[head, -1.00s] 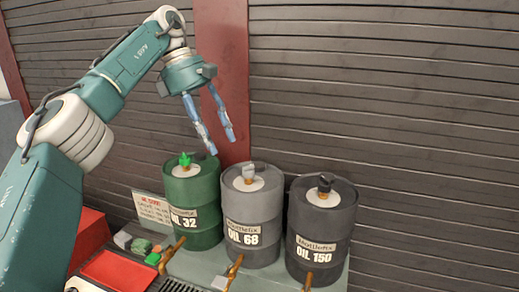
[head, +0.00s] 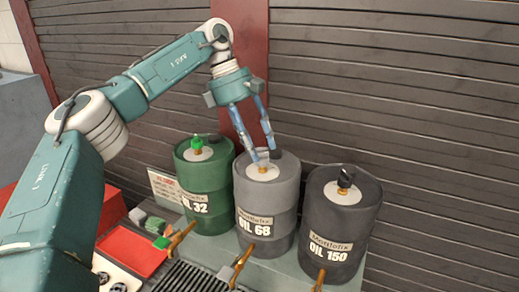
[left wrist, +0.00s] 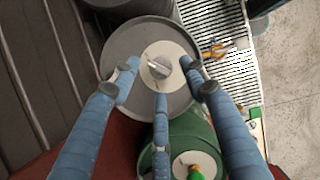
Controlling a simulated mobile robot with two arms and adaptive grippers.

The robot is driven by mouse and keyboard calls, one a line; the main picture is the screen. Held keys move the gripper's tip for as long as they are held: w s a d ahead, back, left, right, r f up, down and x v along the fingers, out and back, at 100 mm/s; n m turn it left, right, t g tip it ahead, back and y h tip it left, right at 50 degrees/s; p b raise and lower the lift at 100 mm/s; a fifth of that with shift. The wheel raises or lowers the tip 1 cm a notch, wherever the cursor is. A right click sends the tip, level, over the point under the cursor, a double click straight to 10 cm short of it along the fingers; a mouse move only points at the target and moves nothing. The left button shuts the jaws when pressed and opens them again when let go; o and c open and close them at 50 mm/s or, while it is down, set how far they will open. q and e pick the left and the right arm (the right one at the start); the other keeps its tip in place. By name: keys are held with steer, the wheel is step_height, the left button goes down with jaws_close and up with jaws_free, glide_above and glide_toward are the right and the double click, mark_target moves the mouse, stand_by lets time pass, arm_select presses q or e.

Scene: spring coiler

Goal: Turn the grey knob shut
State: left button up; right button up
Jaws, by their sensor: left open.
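The grey knob (left wrist: 160,66) sits on the pale disc on top of the grey OIL 68 drum (head: 266,208). It shows between the fingertips in the left wrist view; in the head view the fingers partly hide it. My left gripper (head: 262,155) is open, with its blue fingers pointing down over the drum top. In the left wrist view, the fingers of the left gripper (left wrist: 157,78) are spread around the knob with gaps; I cannot tell their exact height. My right gripper is not in view.
The green OIL 32 drum (head: 208,200) with a green knob (head: 197,143) stands left. The dark OIL 150 drum (head: 340,225) with a black knob (head: 346,178) stands right. Brass taps (head: 178,238) jut out in front. A ribbed dark wall (head: 420,100) is behind.

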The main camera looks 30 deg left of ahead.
arm_select(q)
steer(key=shift+x, duration=0.75)
steer(key=shift+s+d+f, duration=0.1)
steer(key=shift+s, duration=0.1)
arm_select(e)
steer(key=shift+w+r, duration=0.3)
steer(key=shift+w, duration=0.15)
arm_select(q)
steer(key=shift+c, duration=0.2)
